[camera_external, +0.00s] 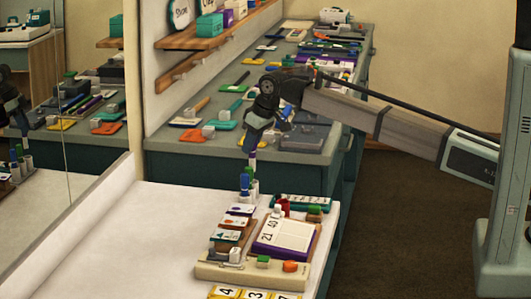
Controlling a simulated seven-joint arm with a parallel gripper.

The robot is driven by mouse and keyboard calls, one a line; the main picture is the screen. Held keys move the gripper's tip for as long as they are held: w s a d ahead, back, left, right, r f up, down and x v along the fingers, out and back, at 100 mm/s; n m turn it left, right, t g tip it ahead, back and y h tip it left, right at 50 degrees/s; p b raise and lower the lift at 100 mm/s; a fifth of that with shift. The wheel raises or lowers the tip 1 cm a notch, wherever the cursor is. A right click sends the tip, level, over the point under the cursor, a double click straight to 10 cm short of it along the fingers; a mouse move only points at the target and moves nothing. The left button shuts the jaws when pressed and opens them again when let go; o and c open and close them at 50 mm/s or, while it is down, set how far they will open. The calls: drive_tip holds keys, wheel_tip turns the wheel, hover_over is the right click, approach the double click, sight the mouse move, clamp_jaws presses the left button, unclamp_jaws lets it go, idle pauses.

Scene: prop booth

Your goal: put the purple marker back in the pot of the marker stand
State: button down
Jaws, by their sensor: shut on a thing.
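My gripper (253,148) is above the marker stand, pointing down. It is shut on a thin marker (252,160), whose visible part looks pale with a purplish tint. The marker hangs roughly upright, its lower end close above or behind the stand's markers; I cannot tell whether it is inside a pot. The marker stand (254,187) is on the white table, with small pale pots and blue and green markers upright in it. The pots' openings are too small to make out.
Cards (240,209), a wooden board (213,271) and a purple-edged calendar (285,238) crowd the table in front of the stand. A mirror (95,170) stands at the left. A cluttered teal counter (180,160) is behind. The white table (130,235) is clear at left.

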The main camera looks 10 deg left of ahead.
sight(252, 160)
drive_tip(key=shift+f, duration=2.8)
drive_tip(key=c, duration=0.9)
unclamp_jaws()
drive_tip(key=shift+r, duration=0.1)
drive_tip(key=v, duration=1.3)
drive_tip(key=shift+r, duration=0.35)
drive_tip(key=shift+d, duration=0.15)
